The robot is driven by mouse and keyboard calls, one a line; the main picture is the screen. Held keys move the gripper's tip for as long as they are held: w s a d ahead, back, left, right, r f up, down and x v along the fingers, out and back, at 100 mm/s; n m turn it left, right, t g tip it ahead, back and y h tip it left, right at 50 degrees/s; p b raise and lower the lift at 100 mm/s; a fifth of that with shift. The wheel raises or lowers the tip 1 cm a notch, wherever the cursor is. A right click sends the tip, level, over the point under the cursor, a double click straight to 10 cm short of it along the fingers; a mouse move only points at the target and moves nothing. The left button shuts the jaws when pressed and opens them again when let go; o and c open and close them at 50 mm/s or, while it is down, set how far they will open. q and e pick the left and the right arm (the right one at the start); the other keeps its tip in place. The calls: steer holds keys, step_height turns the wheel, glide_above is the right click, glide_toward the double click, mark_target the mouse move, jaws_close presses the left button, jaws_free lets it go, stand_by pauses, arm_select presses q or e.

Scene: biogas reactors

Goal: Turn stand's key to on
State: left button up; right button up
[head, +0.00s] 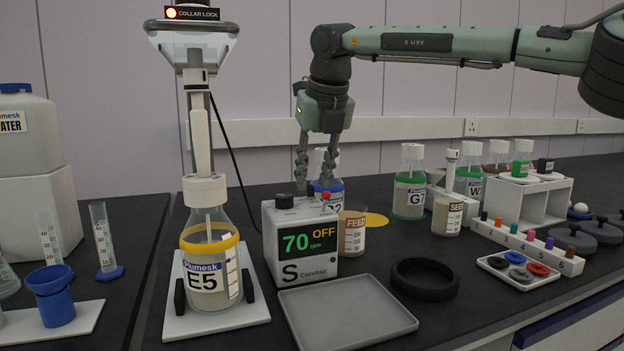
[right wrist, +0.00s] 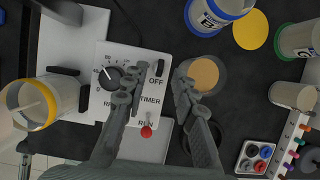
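The stand (head: 198,110) has a tall pole with a "COLLAR LOCK" head and an orange light, above a bottle labelled E5 (head: 208,265). Its white control box (head: 298,245) shows a green 70 rpm and an orange OFF. In the right wrist view, the box top (right wrist: 100,62) carries a round black knob (right wrist: 109,78), a small black key or switch (right wrist: 161,69) beside the word OFF, and a red-tipped lever (right wrist: 146,131) by RUN. My right gripper (head: 315,180) is open and empty, pointing down over the box; its fingers (right wrist: 155,92) partly cover the panel. My left gripper is out of view.
A marker rack (head: 525,246) is farther right.

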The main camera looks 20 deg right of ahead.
steer(key=shift+w+f, duration=0.3)
steer(key=shift+f, duration=0.35)
jaws_close()
